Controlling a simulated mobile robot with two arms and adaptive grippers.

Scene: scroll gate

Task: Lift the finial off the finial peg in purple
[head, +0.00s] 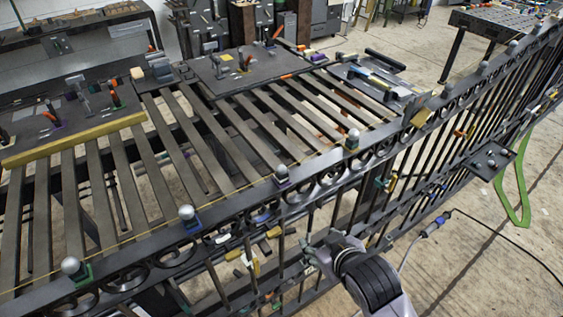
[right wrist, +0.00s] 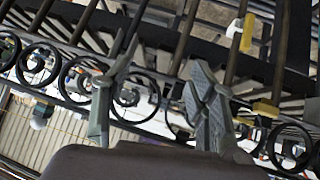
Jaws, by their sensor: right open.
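The purple-based finial peg (head: 283,182) stands on the gate's top rail, with a silver ball finial (head: 281,171) seated on it. Other ball finials stand along the same rail: one on a green base (head: 71,266), one on a blue base (head: 187,213) and one farther right (head: 353,138). My right gripper (head: 318,250) is below and to the right of the purple peg, in front of the gate's bars. In the right wrist view its fingers (right wrist: 155,95) are spread apart with nothing held between them. I cannot make out the purple peg there. My left gripper is not in view.
The scrolled iron gate (head: 150,262) runs diagonally across the head view. Behind it is a slatted bench (head: 205,140) with tool-laden plates. A small dark shelf (head: 490,160) juts out at the right. Open floor (head: 490,260) lies at the lower right, crossed by a cable.

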